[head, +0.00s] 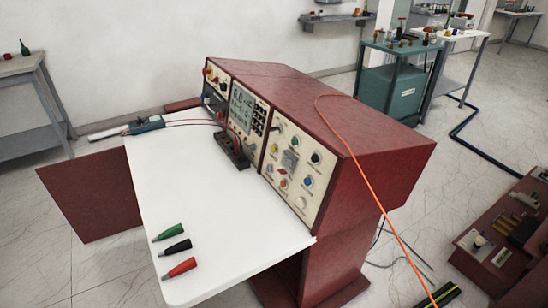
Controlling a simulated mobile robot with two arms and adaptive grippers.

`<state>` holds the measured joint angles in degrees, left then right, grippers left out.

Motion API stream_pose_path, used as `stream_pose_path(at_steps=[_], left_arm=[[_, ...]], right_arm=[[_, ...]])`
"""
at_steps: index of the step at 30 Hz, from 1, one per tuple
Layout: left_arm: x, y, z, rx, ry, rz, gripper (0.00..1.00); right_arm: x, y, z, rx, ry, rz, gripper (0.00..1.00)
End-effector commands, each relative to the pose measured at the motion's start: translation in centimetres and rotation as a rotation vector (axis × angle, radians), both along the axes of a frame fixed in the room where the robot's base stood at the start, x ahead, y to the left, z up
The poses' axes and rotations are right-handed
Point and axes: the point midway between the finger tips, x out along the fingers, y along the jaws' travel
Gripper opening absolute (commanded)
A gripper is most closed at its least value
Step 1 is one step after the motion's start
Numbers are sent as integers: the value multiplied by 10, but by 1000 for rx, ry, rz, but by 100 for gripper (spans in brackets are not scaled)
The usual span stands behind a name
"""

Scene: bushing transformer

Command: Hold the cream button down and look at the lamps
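A dark red test console (330,105) stands in the middle of the head view with a sloped top. Its right front panel (292,166) carries several small round knobs, buttons or lamps in green, black, blue, red and yellow. A pale, cream-looking round piece (301,203) sits low on that panel; at this size I cannot tell for sure that it is the cream button. I cannot tell which round pieces are lamps or whether any is lit. Neither of my grippers is in view, and nothing touches the panel.
A white worktop (215,235) juts out before the console with green (168,231), black (175,248) and red (180,267) plugs. A teal handheld device (146,124) lies at its far end. An orange cable (368,180) runs over the console. Red equipment (500,240) stands at right.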

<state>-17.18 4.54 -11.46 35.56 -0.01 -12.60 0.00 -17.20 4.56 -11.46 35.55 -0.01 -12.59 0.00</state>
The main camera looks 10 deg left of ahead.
Motion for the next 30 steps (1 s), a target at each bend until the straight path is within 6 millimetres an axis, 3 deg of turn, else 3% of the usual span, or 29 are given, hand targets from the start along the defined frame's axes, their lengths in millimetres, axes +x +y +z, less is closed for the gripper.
stream_pose_path(at_steps=[12,27,30], left_arm=[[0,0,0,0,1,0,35],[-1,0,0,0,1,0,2],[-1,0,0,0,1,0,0]], right_arm=[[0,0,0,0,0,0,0],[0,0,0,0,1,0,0],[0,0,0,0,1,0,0]])
